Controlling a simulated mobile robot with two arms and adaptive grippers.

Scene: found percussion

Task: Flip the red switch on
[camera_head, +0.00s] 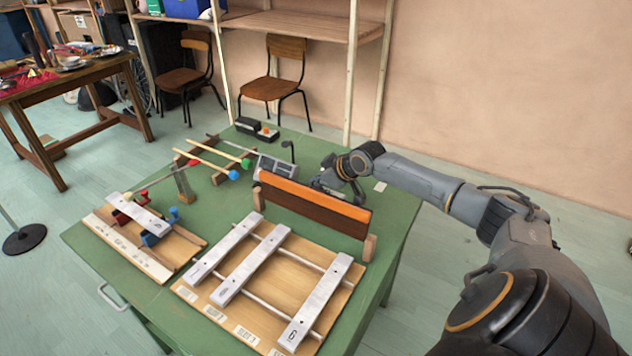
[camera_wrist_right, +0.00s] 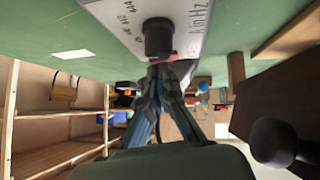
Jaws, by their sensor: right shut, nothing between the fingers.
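A pale box (camera_wrist_right: 110,12) with a black knob (camera_wrist_right: 158,38) and handwritten marks, among them "A in Hz", fills the top of the right wrist view. A small red part (camera_wrist_right: 174,55), which looks like the red switch, shows just past the knob, partly hidden. My right gripper (camera_wrist_right: 158,72) is shut and empty, its fingertips close to the red part; I cannot tell whether they touch. In the head view my right gripper (camera_head: 326,184) is low behind the brown and orange board, its tips partly hidden. The switch cannot be made out there. My left gripper is not in view.
The brown and orange board (camera_head: 315,208) stands upright in front of my right gripper. Metal bars on a wooden base (camera_head: 330,310) lie nearer. A grey device (camera_head: 273,168), mallets (camera_head: 218,158) and a smaller bar set (camera_head: 115,245) are to the left on the green table (camera_head: 395,225).

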